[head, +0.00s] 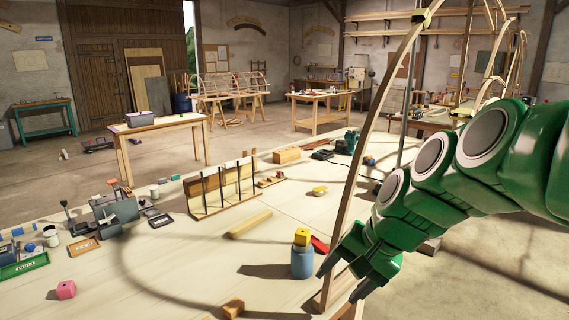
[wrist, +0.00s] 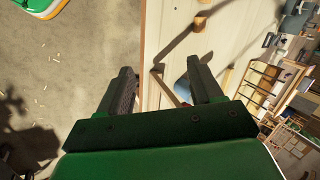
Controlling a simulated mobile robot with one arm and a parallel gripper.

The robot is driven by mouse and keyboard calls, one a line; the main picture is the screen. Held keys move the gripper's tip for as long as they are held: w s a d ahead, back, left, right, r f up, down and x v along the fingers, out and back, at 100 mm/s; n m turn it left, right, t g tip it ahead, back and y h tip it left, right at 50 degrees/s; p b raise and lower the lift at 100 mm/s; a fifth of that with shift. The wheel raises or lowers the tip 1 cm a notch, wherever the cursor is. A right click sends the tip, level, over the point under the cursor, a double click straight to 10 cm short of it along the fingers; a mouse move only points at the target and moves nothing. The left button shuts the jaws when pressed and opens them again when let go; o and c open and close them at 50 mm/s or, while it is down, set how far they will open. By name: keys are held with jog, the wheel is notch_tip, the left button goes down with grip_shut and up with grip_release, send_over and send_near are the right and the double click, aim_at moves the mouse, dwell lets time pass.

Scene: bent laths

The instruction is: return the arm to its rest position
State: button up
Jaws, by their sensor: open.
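My green arm reaches in from the right edge of the head view, bent downward. My gripper (head: 340,284) is at its lower end, beside the near right edge of the long workbench (head: 190,260). In the wrist view my gripper (wrist: 160,68) also shows spread fingers, over the bench edge and the floor.
A tall bent lath (head: 365,130) rises close beside my arm and passes partly behind it. A wooden block (head: 233,308) and a pink block (head: 66,289) lie on the bench.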

jog(key=s+d+f+n+g+h, duration=0.2)
jog(key=s+f, duration=0.2)
jog(key=s, duration=0.5)
jog(key=s+d+f+n+g+h, duration=0.2)
jog(key=s+f, duration=0.3)
jog(key=s, duration=0.5)
jog(key=shift+s+d+f+n+h, duration=0.15)
jog(key=shift+s+f+n+h, duration=0.1)
jog(key=shift+n+h, duration=0.25)
